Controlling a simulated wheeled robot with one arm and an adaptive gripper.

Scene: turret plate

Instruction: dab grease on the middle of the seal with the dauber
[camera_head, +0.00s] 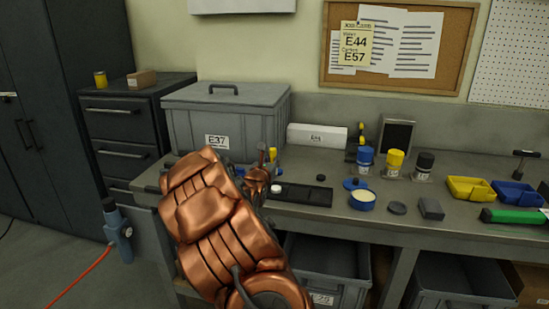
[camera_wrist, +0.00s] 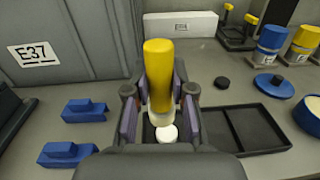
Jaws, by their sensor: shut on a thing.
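My gripper (camera_wrist: 160,105) is shut on the dauber (camera_wrist: 158,75), which has a yellow handle and a paler lower part. In the head view my gripper (camera_head: 262,175) is over the bench, between the grey E37 bin and the black tray. A small white round thing (camera_wrist: 167,133) shows just below the dauber; it also shows in the head view (camera_head: 275,188). I cannot tell whether it is the seal or whether the dauber touches it. An open blue tin of cream-coloured grease (camera_head: 362,197) stands to the right, partly visible in the wrist view (camera_wrist: 312,110).
A black compartment tray (camera_head: 305,195) lies right of my gripper. The grey E37 bin (camera_head: 225,115) stands behind it. Two blue blocks (camera_wrist: 85,110) lie to the left in the wrist view. Jars (camera_head: 395,163), a grey block (camera_head: 431,209) and coloured trays (camera_head: 470,189) occupy the right side.

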